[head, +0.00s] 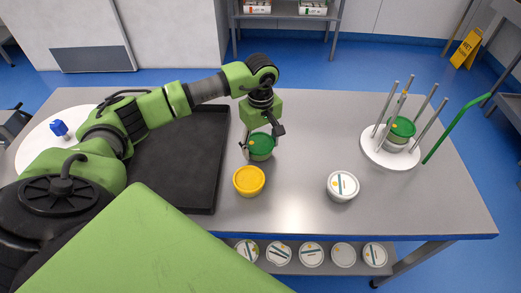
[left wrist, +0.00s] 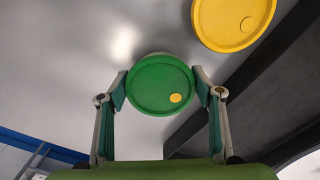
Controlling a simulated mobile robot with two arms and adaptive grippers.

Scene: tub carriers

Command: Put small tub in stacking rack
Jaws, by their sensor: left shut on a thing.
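A small tub with a green lid (head: 261,141) stands on the steel table, or just above it; I cannot tell which. My left gripper (head: 261,146) comes down from above and is shut on this tub, with a finger on each side. In the left wrist view the green lid (left wrist: 160,84) sits between the two fingers (left wrist: 161,92). The stacking rack (head: 377,150) is at the table's right, a round white base with several upright grey posts. Another green-lidded tub (head: 402,128) stands inside the rack between the posts. My right gripper is not in view.
A yellow-lidded tub (head: 249,180) stands just in front of the held tub. A white-lidded tub (head: 342,185) stands to the right. A black tray (head: 205,185) lies at the left. A green bar (head: 452,128) rises beside the rack. The table between gripper and rack is clear.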

